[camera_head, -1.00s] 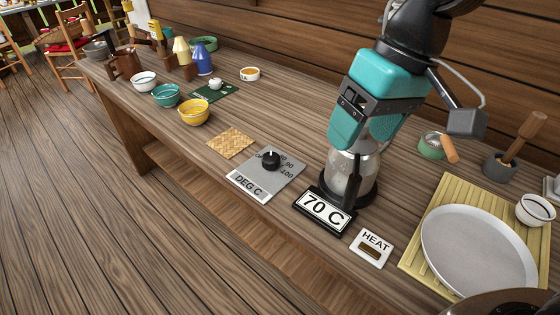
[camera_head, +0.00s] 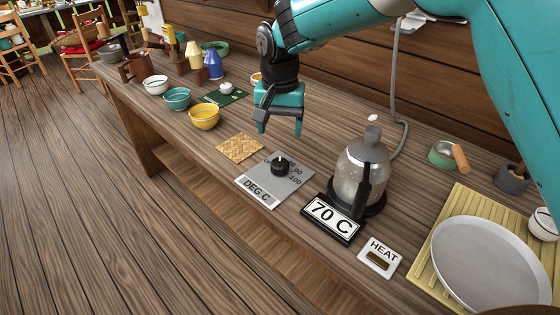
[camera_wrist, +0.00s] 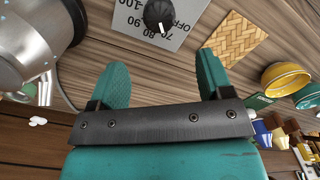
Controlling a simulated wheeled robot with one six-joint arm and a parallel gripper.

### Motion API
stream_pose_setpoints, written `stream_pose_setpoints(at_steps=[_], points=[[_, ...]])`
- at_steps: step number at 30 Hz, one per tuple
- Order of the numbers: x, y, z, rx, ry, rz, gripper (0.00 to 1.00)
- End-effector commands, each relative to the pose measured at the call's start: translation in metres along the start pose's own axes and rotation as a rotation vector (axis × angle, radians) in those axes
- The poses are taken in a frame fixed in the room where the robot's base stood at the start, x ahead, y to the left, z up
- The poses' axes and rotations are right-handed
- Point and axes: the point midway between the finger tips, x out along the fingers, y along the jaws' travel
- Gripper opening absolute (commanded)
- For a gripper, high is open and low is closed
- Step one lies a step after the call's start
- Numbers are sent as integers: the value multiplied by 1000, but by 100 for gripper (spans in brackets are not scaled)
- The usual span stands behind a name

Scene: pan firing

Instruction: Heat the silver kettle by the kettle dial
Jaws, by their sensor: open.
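The silver kettle (camera_head: 362,165) stands upright on its dark round base, with its black handle toward the front. It also shows at the left edge of the wrist view (camera_wrist: 40,40). The kettle dial is a black knob (camera_head: 280,167) on a grey plate (camera_head: 258,192) marked DEG C, with 90 and 100 readable beside it. The knob is at the top of the wrist view (camera_wrist: 160,14), beyond my fingertips. My gripper (camera_head: 281,128) is open and empty, pointing down above and behind the dial, apart from it.
A sign (camera_head: 331,217) in front of the kettle reads 70 C. A HEAT plate (camera_head: 380,258) lies to its right. A woven mat (camera_head: 240,148) and a yellow bowl (camera_head: 204,117) lie left of the dial. A large grey plate (camera_head: 490,262) rests on a slatted mat at right.

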Motion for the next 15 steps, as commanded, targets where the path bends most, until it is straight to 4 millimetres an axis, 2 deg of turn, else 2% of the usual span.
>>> stream_pose_setpoints(at_steps=[3, 9, 15], points=[[29, 1, 1, 0, -4, 4, 73], [72, 0, 0, -1, -3, 2, 73], [100, 0, 0, -1, -1, 0, 73]])
